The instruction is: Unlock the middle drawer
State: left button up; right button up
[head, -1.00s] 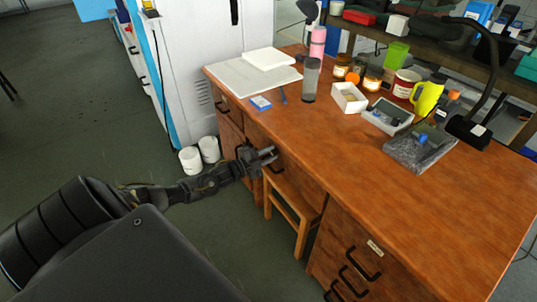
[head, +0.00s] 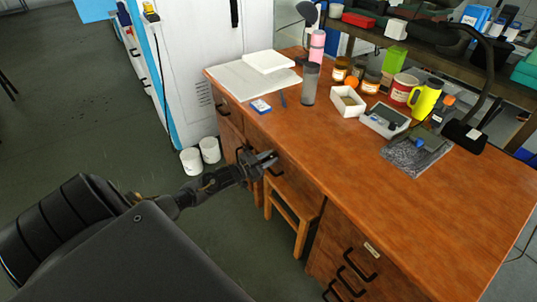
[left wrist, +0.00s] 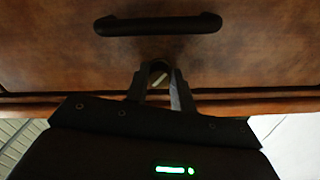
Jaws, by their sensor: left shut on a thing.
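The wooden desk's middle drawer (head: 300,182) is under the desktop, above the stool, and looks closed. Its front (left wrist: 60,45) fills the upper left wrist view, with a black bar handle (left wrist: 158,24). My left gripper (head: 273,159) is at this drawer's front, towards its left end. In the left wrist view, my left gripper's fingers (left wrist: 160,80) are close to the drawer front, near the edge away from the handle. They are shut on a small pale thing (left wrist: 159,79), mostly hidden between them; I cannot tell its shape. My right gripper is not in view.
A wooden stool (head: 291,209) stands under the drawer. Drawers with black handles (head: 357,267) are at the right. Two white buckets (head: 191,161) stand on the floor by a white cabinet. Jars, a white box (head: 348,101) and a yellow mug (head: 426,99) stand on the desktop.

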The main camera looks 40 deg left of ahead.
pick_arm(q)
jog(key=n+p, duration=0.1)
jog(key=n, duration=0.4)
jog(key=shift+r+p, duration=0.15)
jog(key=shift+p, duration=0.15)
jog(key=shift+n+p, duration=0.35)
jog(key=shift+n, duration=1.15)
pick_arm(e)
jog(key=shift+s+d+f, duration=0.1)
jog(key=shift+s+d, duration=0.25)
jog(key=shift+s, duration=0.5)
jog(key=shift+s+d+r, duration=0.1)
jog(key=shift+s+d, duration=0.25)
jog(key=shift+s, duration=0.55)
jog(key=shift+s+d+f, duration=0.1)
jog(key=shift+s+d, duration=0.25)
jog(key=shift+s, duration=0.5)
pick_arm(q)
jog(key=shift+n, duration=0.3)
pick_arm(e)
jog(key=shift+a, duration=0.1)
pick_arm(q)
jog(key=o, duration=1)
jog(key=v, duration=1)
jog(key=shift+s, duration=0.35)
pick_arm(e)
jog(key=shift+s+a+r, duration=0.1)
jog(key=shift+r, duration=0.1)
pick_arm(q)
jog(key=shift+a, duration=0.1)
